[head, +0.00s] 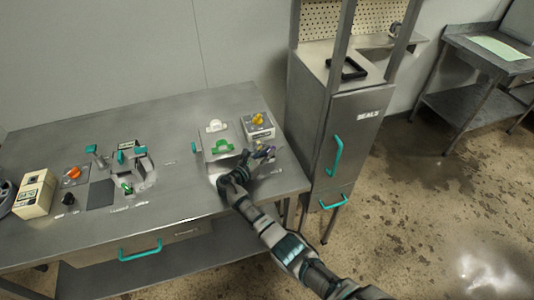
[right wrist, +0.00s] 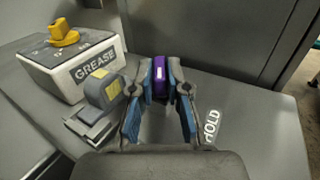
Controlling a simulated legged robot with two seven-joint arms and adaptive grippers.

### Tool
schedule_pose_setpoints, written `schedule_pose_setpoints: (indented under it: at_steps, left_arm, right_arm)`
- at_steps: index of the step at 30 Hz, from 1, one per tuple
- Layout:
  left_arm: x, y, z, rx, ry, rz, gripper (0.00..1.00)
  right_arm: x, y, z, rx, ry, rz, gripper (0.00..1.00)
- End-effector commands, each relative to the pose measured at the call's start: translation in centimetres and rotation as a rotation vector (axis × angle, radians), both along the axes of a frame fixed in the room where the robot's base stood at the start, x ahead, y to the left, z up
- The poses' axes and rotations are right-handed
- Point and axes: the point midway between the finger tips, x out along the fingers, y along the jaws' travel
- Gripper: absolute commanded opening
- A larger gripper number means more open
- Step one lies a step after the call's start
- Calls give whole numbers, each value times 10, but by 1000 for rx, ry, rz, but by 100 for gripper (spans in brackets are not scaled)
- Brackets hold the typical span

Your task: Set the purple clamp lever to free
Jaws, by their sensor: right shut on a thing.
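The purple clamp lever (right wrist: 159,77) stands between the fingertips of my right gripper (right wrist: 160,80) in the right wrist view. The gripper is shut on it, with a blue-grey finger on each side. In the head view my right gripper (head: 254,157) is at the right end of the steel bench, and only a little purple (head: 270,149) shows by the fingertips. The grey clamp body (right wrist: 104,92) with a yellow patch is left of the fingers. The word HOLD (right wrist: 212,126) is printed on the bench to their right. A FREE marking is not readable. My left gripper is not in view.
A white GREASE box (right wrist: 75,65) with a yellow knob (head: 258,119) is just behind the clamp. A box with a green knob (head: 223,146) is to its left. A tall steel cabinet (head: 350,135) with teal handles stands right of the bench. The bench front (head: 190,210) is clear.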

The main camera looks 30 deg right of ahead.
Motion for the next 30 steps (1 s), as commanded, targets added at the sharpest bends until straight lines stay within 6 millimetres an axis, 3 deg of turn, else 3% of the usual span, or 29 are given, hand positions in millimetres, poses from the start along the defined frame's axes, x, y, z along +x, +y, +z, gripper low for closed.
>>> schedule_pose_setpoints:
  at_steps: [1, 3, 4, 16, 30]
  left_arm:
    - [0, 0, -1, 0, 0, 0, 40]
    - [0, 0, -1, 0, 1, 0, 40]
    - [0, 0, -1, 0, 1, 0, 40]
    - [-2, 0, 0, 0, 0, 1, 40]
    - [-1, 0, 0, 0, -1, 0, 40]
  right_arm:
    - [-1, 1, -7, 9, 8, 2, 20]
    - [-1, 1, -6, 8, 8, 2, 38]
    - [-1, 1, -5, 7, 7, 2, 41]
    - [-4, 9, -1, 3, 0, 3, 41]
    - [-34, 98, -4, 5, 4, 3, 41]
